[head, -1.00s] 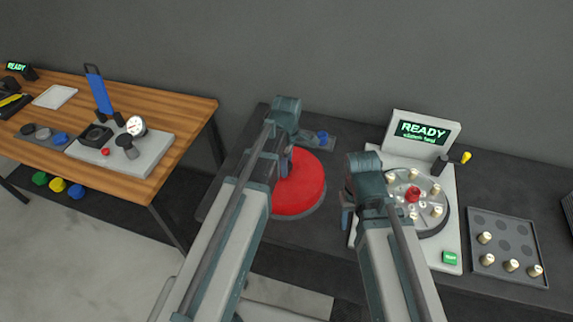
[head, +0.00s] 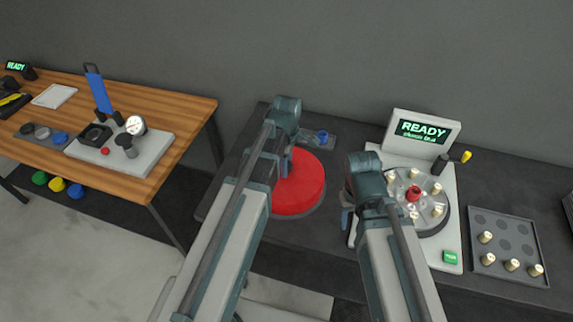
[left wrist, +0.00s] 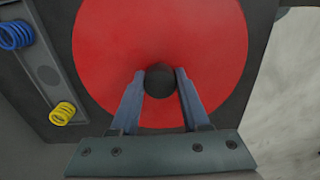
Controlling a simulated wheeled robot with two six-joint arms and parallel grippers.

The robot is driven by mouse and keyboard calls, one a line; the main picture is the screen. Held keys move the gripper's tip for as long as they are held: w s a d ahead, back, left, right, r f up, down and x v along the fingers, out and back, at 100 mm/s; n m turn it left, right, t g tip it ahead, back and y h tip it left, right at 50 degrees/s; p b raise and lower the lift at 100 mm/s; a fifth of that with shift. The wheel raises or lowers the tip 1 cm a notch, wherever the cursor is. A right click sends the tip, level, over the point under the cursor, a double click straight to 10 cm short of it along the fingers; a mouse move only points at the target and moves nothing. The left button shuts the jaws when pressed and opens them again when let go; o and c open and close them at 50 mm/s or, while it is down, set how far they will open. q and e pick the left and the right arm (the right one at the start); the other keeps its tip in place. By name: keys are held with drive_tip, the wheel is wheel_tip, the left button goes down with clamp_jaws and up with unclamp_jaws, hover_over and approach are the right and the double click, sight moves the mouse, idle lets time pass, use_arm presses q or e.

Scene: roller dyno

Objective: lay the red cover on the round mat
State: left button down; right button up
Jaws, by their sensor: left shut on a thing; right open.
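The red cover (head: 304,184) is a large red disc with a dark round knob (left wrist: 160,79) at its middle. It sits at or just over the round mat (head: 311,211), whose dark rim shows below it in the head view. I cannot tell if a gap is left under it. My left gripper (left wrist: 160,84) is shut on the cover's knob; in the head view its fingers (head: 287,162) are partly hidden by my arm. My right gripper (head: 347,208) is open and empty, between the cover and the white machine.
The white machine (head: 449,208) with a READY screen (head: 423,131) and a round plate of pegs stands to the right. A grey tray (head: 508,256) with several pegs lies beyond it. A wooden bench (head: 180,105) stands left.

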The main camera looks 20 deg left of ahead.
use_arm(q)
drive_tip(key=shift+f+b, duration=0.35)
drive_tip(key=shift+b, duration=0.05)
use_arm(e)
drive_tip(key=shift+f, duration=0.4)
use_arm(q)
drive_tip(key=shift+c, duration=1.5)
unclamp_jaws()
drive_tip(key=shift+r, duration=0.1)
use_arm(e)
drive_tip(key=shift+r, duration=0.1)
use_arm(q)
drive_tip(key=o, duration=0.3)
drive_tip(key=shift+r, duration=0.1)
use_arm(e)
drive_tip(key=shift+r, duration=0.1)
use_arm(q)
drive_tip(key=shift+r+p, duration=3.45)
drive_tip(key=shift+p, duration=0.2)
use_arm(e)
wheel_tip(320, 180, up, 7)
use_arm(q)
drive_tip(key=shift+s+f, duration=0.1)
